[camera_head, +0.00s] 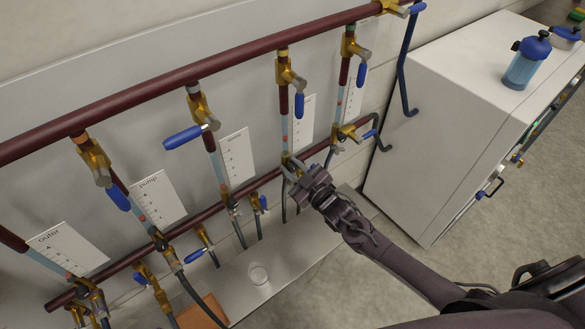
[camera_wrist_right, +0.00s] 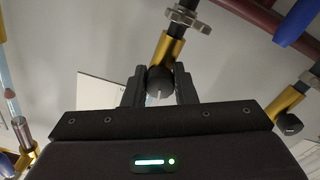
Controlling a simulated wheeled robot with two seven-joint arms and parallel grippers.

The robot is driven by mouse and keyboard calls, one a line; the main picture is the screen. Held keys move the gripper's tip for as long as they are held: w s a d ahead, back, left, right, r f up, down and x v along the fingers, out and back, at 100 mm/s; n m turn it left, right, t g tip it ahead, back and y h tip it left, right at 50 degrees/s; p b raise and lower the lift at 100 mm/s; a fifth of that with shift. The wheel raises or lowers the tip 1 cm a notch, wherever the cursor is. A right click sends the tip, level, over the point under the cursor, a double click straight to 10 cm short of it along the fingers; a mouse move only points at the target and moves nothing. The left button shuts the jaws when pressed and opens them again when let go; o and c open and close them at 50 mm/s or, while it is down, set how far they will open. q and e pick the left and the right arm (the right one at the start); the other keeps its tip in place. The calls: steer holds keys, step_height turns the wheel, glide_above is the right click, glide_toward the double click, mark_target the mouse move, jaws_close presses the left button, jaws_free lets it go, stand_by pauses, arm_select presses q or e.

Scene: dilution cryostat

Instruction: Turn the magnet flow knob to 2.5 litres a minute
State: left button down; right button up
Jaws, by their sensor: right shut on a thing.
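My right gripper (camera_head: 290,166) reaches in from the lower right to the foot of the fourth flow tube from the left. In the right wrist view a dark round knob (camera_wrist_right: 160,82) with a pale mark on its face sits between the two fingers of the gripper (camera_wrist_right: 159,88), which is shut on it. The knob is on a brass valve body (camera_wrist_right: 172,48). In the head view the gripper hides this knob. A scale card (camera_head: 303,118) stands beside the tube; its label and the float's reading are too small to read. My left gripper is in neither view.
Neighbouring tubes with blue-handled valves (camera_head: 192,135) and dark red pipes (camera_head: 180,78) crowd the panel. Another dark knob (camera_wrist_right: 289,124) is at the right in the wrist view. A glass (camera_head: 258,273) stands on the ledge below. A white cabinet (camera_head: 450,105) is at right.

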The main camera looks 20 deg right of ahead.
steer(key=n+b, duration=0.1)
steer(key=n, duration=0.5)
steer(key=shift+n, duration=0.3)
steer(key=n, duration=0.5)
steer(key=shift+n, duration=0.3)
steer(key=o, duration=0.9)
steer(key=shift+o, duration=0.5)
steer(key=shift+w+r, duration=0.1)
steer(key=shift+d, duration=0.1)
